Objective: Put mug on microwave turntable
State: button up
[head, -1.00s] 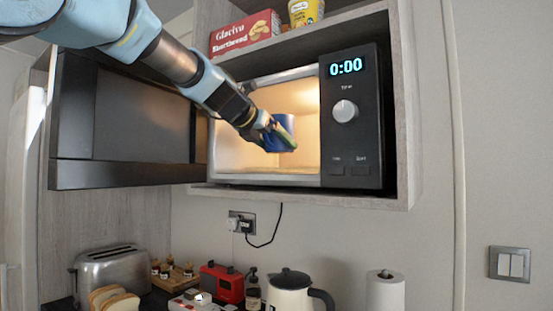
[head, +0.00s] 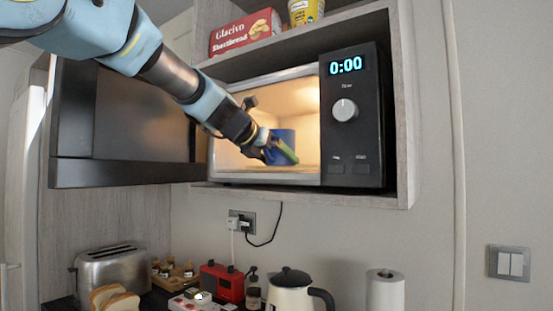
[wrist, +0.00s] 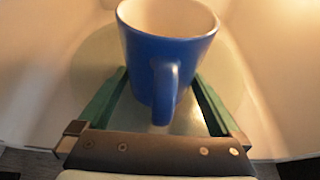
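The blue mug (head: 281,139), white inside, is in the lit microwave (head: 295,90). It looks upright and appears to rest on the pale round turntable (wrist: 98,62). In the wrist view the mug (wrist: 145,58) has its handle pointing toward my gripper. My gripper (wrist: 160,75) is open, with one green finger on each side of the mug's lower body. Gaps show beside the mug near the finger bases; I cannot tell whether the tips touch it. In the head view my gripper (head: 275,150) reaches in from the left and partly hides the mug.
The microwave door (head: 125,120) stands open to the left, close below my arm. The control panel (head: 352,120) is on the right. A shelf above holds a shortbread box (head: 245,34) and a yellow tub (head: 305,12). A toaster (head: 113,266) and kettle (head: 290,295) stand below.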

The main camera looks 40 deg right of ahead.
jog(key=b+v, duration=0.2)
jog(key=v, duration=1)
jog(key=shift+r+b, duration=0.2)
jog(key=shift+b, duration=0.2)
